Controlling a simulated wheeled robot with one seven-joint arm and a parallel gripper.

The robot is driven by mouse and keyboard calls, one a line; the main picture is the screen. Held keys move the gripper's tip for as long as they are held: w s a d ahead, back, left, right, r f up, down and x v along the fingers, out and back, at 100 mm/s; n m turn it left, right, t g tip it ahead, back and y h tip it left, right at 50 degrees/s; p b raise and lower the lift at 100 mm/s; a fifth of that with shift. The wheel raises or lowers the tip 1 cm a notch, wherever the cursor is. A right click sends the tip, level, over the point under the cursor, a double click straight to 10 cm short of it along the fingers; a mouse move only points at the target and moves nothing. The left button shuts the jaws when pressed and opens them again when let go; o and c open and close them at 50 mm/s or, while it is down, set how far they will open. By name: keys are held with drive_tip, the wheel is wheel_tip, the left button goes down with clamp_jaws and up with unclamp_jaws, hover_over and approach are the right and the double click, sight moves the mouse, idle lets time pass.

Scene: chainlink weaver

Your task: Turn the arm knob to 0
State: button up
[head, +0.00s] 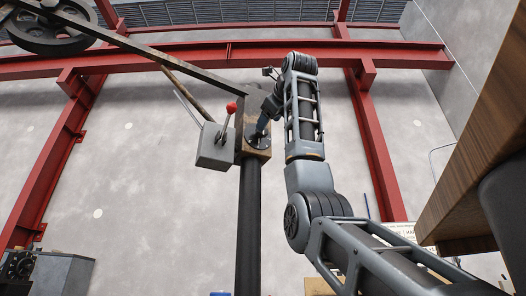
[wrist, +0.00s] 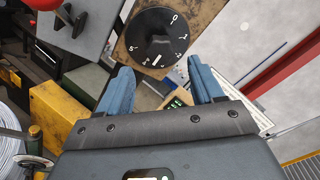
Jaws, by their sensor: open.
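The arm knob is a round black dial (wrist: 153,38) on a worn yellow-brown box, with white numerals around it. In the wrist view, 0 and 1 are at its upper right and 5 at its lower left. A short white mark shows near its lower edge; I cannot tell for sure which number it indicates. In the head view the knob (head: 258,143) is partly covered by my gripper (head: 263,126). My gripper (wrist: 160,66) is open, its two blue fingers apart below the dial in the wrist view, with nothing between them. Whether the fingers touch the knob is unclear.
A grey box with a red-ball lever (head: 232,108) is just left of the knob box, close to my gripper. A dark post (head: 248,225) holds the knob box up. A long metal arm (head: 150,50) runs to the upper left. A wooden edge (head: 490,150) is at right.

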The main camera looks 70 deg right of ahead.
drive_tip(key=p+x, duration=0.1)
drive_tip(key=x, duration=0.5)
drive_tip(key=shift+p, duration=0.3)
drive_tip(key=c, duration=1)
